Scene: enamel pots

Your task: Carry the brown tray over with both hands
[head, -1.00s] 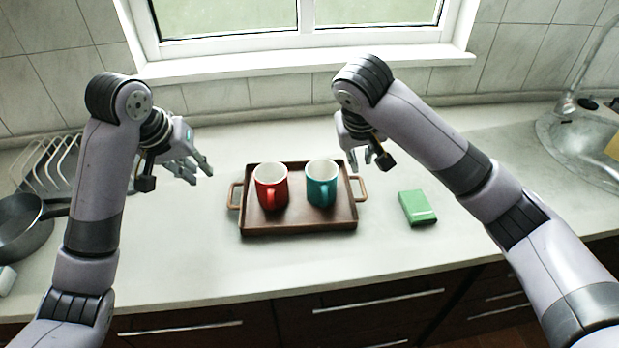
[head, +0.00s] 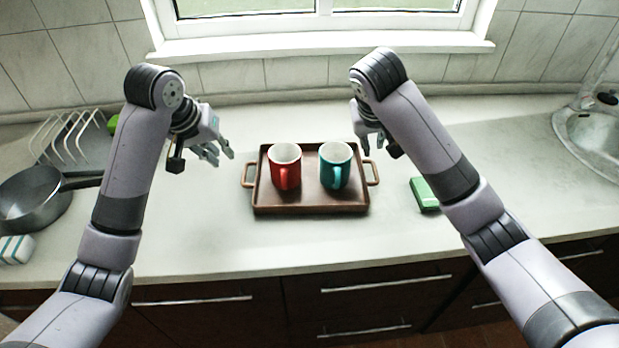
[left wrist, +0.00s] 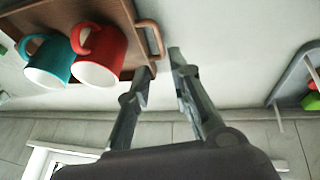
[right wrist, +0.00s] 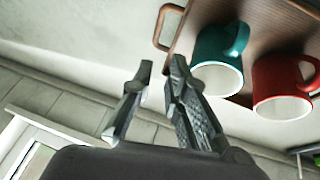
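The brown tray (head: 310,208) lies flat on the counter with a copper-coloured handle at each end. A red mug (head: 286,172) and a teal mug (head: 335,172) stand upright on it. My left gripper (head: 221,155) is open and empty, above and beyond the left handle (head: 248,175); the left wrist view shows its fingers (left wrist: 163,60) apart near that handle (left wrist: 152,40). My right gripper (head: 374,148) is open and empty near the right handle (head: 372,172); the right wrist view shows its fingers (right wrist: 160,68) apart, short of the handle (right wrist: 166,28).
A grey pan (head: 35,198), a dish rack (head: 70,140) and a striped block (head: 16,249) are at the left. The sink (head: 590,140) is at the right. The counter in front of the tray is clear.

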